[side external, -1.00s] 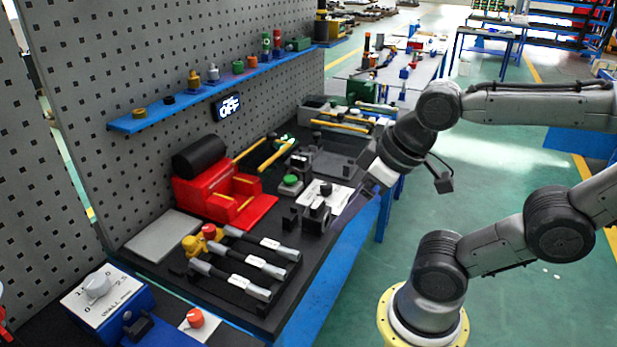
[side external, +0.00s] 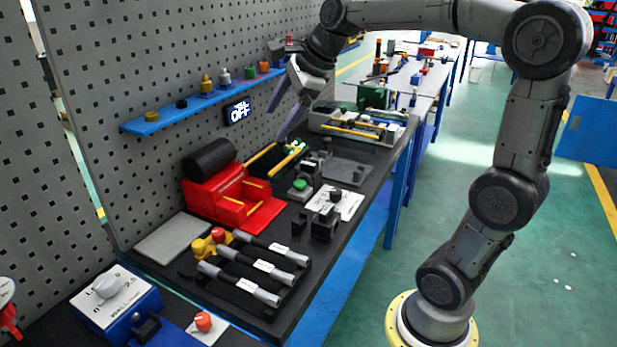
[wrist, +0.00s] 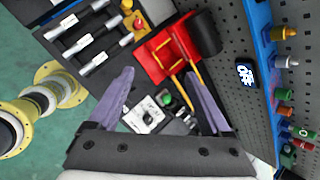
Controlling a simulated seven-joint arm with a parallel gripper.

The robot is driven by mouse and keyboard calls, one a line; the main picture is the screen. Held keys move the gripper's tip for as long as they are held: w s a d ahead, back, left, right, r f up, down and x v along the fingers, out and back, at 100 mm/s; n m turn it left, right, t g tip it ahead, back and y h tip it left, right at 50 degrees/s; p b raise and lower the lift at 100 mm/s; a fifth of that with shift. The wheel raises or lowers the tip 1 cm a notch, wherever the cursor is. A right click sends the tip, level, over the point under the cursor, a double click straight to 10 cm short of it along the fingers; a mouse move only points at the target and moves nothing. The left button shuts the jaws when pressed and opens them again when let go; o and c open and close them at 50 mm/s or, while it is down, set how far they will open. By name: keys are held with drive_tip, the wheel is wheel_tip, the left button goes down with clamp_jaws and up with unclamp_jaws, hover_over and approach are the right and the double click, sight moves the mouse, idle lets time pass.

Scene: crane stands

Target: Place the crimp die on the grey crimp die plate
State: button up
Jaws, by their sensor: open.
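My gripper (side external: 280,122) is open and empty, high above the bench near the pegboard, behind the red machine. In the wrist view its two purple-grey fingers (wrist: 162,78) are spread wide with nothing between them. A flat light-grey plate (side external: 172,238) lies bare on the bench left of the red machine. A darker grey plate (side external: 345,171) lies at the back of the bench. I cannot tell which is the crimp die plate. A small dark block with upright parts (side external: 324,223) stands near the bench's right edge; I cannot tell whether it is the crimp die.
The red machine (side external: 228,200) with a black roller stands mid-bench. Several black-and-silver tools (side external: 240,285) lie in front. A blue shelf (side external: 190,110) with small parts projects from the pegboard.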

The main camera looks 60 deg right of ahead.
drive_tip(key=w+d+f+m, duration=0.3)
drive_tip(key=w+d+m, duration=0.25)
drive_tip(key=d, duration=0.45)
drive_tip(key=m+g, duration=0.2)
drive_tip(key=m, duration=0.3)
approach(309, 163)
drive_tip(key=x, duration=0.5)
drive_tip(key=shift+w+a+f, duration=0.1)
drive_tip(key=shift+w+a, duration=0.05)
drive_tip(key=shift+s+x, duration=0.1)
drive_tip(key=shift+x, duration=1.3)
drive_tip(key=shift+s+x, duration=0.15)
drive_tip(key=shift+x, duration=1.3)
clamp_jaws()
